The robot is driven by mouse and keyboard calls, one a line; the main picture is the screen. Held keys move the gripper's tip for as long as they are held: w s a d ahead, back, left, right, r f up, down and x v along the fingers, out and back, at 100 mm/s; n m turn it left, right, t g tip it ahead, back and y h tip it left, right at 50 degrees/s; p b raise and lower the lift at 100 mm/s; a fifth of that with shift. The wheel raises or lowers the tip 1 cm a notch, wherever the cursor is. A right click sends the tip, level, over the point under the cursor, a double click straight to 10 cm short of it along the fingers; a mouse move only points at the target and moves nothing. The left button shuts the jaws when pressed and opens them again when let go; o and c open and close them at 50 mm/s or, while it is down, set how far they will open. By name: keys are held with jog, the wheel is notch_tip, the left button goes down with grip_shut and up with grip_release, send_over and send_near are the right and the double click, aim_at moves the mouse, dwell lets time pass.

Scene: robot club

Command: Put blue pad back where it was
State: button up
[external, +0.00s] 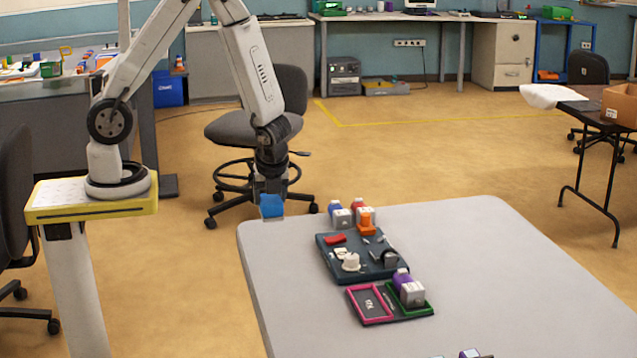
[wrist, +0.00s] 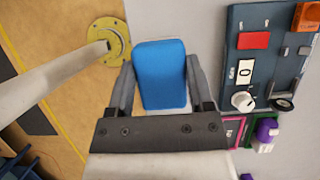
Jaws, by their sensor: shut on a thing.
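The blue pad (wrist: 161,75) is a small rounded block held between the two fingers of my gripper (wrist: 160,85) in the wrist view. In the external view the blue pad (external: 271,206) hangs below my gripper (external: 271,192), beside the far left corner of the grey table (external: 290,300) and apart from the board. The dark board (external: 330,262) lies on the table with a red pad (external: 335,239), a white knob (external: 351,262) and other parts on it. The board (wrist: 240,75) is at the right of the wrist view.
Blocks in blue, red, orange and grey stand behind the board, including an orange one (external: 366,222). In front is a tray with a pink frame (external: 352,300) and a green frame (external: 430,311), with purple and grey blocks at its right. The table's left and right sides are clear.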

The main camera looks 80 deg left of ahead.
jog(key=w+f, duration=0.2)
jog(key=w+a+f, duration=0.1)
jog(key=w+f, duration=0.1)
jog(key=w, duration=0.1)
jog(key=w+f, duration=0.2)
jog(key=shift+w+a+f, duration=0.15)
jog(key=shift+a+f, duration=0.1)
jog(key=shift+f, duration=0.1)
jog(key=shift+w+f, duration=0.25)
jog(key=shift+f, duration=1.6)
jog(key=shift+f, duration=0.15)
jog(key=o, duration=1.2)
jog(key=shift+w, duration=0.1)
jog(key=shift+r, duration=0.25)
jog(key=v, duration=1.2)
